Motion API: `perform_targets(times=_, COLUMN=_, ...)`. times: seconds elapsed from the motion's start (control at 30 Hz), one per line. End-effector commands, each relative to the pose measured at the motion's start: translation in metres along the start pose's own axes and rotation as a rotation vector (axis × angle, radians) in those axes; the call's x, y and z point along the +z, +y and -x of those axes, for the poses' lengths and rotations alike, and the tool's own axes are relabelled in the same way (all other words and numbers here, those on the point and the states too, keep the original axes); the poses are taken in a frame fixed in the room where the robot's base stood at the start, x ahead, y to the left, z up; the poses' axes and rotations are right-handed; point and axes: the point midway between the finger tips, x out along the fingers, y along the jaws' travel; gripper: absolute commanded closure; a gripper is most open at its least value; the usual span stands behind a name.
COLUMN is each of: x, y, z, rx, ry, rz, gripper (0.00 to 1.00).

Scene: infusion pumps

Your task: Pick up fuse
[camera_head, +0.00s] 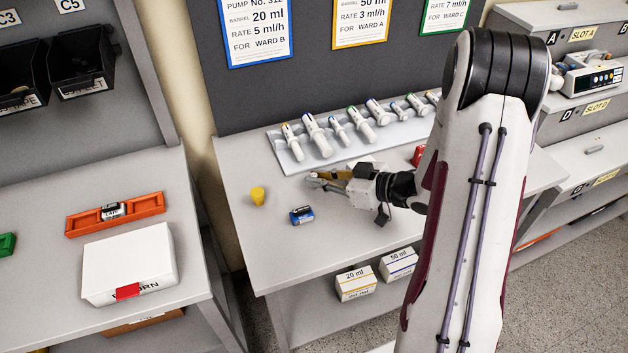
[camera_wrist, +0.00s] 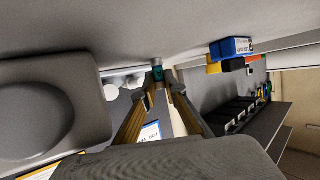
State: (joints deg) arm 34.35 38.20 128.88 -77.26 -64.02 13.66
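My gripper (camera_head: 314,181) is low over the middle table, in front of the syringe tray, with its fingers pointing left. In the wrist view, the fingers of my gripper (camera_wrist: 160,82) converge on a small teal cylinder with a grey end, perhaps the fuse (camera_wrist: 157,72). It lies between the fingertips, close to the table surface; I cannot tell whether both fingers press on it or whether it touches the table. In the head view it cannot be made out among the fingertips.
A blue box (camera_head: 301,215) stands just in front of the fingertips, and a yellow piece (camera_head: 258,195) to their left. The syringe tray (camera_head: 284,157) lies behind. A red object (camera_head: 418,155) is right of my gripper. The table's front left is clear.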

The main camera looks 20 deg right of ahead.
Motion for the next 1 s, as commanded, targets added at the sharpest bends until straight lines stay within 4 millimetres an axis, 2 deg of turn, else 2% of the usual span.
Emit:
perform_targets(times=0.47, x=-0.005, y=0.000, z=0.002, rx=0.000, ry=0.001, rz=0.001, gripper=1.00)
perform_targets(times=0.67, x=-0.017, y=0.001, z=0.007, rx=0.001, ry=0.002, rz=0.002, gripper=1.00)
perform_targets(times=1.0, x=-0.051, y=0.000, z=0.021, rx=0.001, ry=0.001, rz=0.004, gripper=1.00)
